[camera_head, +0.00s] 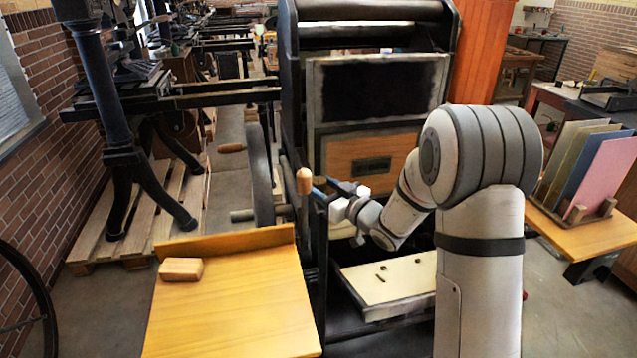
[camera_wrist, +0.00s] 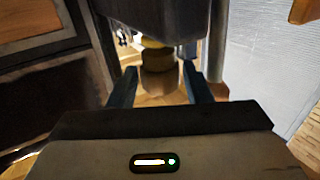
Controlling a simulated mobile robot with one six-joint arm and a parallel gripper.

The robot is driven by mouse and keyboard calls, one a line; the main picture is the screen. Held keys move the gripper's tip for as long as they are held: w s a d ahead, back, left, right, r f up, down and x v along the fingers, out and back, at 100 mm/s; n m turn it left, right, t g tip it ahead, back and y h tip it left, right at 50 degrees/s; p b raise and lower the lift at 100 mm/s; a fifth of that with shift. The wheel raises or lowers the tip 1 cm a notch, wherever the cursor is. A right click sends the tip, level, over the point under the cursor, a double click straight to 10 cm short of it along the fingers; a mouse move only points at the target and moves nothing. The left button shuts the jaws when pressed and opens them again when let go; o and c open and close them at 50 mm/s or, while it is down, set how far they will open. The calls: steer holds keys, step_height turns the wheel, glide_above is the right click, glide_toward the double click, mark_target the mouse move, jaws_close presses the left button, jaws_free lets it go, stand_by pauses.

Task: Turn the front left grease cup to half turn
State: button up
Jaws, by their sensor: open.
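In the wrist view a small brownish, brass-toned round cup (camera_wrist: 158,82), which looks like the grease cup, sits under a dark machine part (camera_wrist: 155,15). My gripper (camera_wrist: 159,72) is open, with one dark blue finger on each side of the cup. Gaps show between the cup and the fingers, so I see no clear contact. In the head view my gripper (camera_head: 327,187) is at the front left of the dark press (camera_head: 290,90), beside a wooden handle (camera_head: 304,181). The cup cannot be made out there. No turn mark on it is readable.
A wooden table (camera_head: 230,310) with a wooden block (camera_head: 181,269) stands at the front left. A large wheel (camera_head: 261,175) is left of my gripper. A pale tray (camera_head: 390,283) lies below my arm. A rack of coloured boards (camera_head: 600,175) stands at right.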

steer(key=shift+x, duration=0.95)
steer(key=shift+c, duration=0.5)
steer(key=c, duration=0.6)
steer(key=shift+n+g+y, duration=1.5)
steer(key=shift+n+g, duration=0.1)
steer(key=shift+g, duration=0.4)
steer(key=o, duration=0.7)
